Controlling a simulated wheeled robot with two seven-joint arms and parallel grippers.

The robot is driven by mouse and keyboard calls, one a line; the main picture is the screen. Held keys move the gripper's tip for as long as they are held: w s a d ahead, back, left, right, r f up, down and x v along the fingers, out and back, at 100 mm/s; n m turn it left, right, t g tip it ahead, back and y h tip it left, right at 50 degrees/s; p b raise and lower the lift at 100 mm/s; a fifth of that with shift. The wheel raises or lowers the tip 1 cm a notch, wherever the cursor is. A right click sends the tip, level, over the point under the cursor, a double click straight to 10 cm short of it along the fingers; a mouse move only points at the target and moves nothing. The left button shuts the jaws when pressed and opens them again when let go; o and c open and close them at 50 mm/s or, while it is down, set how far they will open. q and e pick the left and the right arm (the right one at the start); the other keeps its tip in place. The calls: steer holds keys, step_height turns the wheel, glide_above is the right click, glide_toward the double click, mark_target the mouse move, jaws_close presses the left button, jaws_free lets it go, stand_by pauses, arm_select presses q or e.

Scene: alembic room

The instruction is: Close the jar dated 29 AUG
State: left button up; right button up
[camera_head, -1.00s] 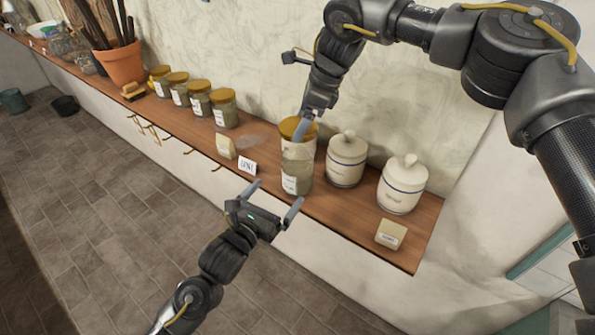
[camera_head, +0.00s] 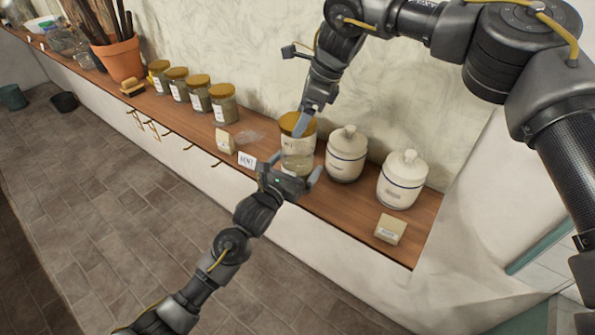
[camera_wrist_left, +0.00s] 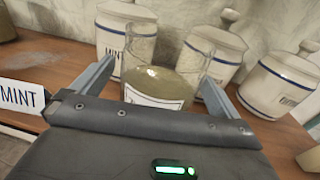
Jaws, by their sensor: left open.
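A glass jar (camera_head: 297,166) with olive contents stands near the shelf's front edge, left of the white canisters. Its label (camera_wrist_left: 155,99) faces my left wrist camera, but I cannot read the date. My left gripper (camera_head: 292,180) is open low at the jar, with one finger on each side of it in the left wrist view (camera_wrist_left: 160,85). A yellow lid (camera_head: 293,124) shows at the top of the jar in the head view; I cannot tell whether it is seated. My right gripper (camera_head: 303,122) points down at this lid, its grip unclear.
Two white lidded canisters (camera_head: 347,154) (camera_head: 402,180) stand right of the jar. A MINT card (camera_head: 247,160) and a small block (camera_head: 225,141) are to its left. Several yellow-lidded jars (camera_head: 223,104) line the shelf's back. A labelled block (camera_head: 390,229) sits front right.

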arm_select(q)
steer(key=shift+w+d, duration=0.3)
steer(key=shift+w, duration=0.3)
steer(key=c, duration=1.4)
arm_select(e)
glide_above(297, 149)
steer(key=d, duration=0.1)
steer(key=shift+d+f, duration=0.1)
steer(key=shift+f, duration=2.4)
steer(key=shift+f, duration=0.85)
steer(key=shift+f, duration=0.55)
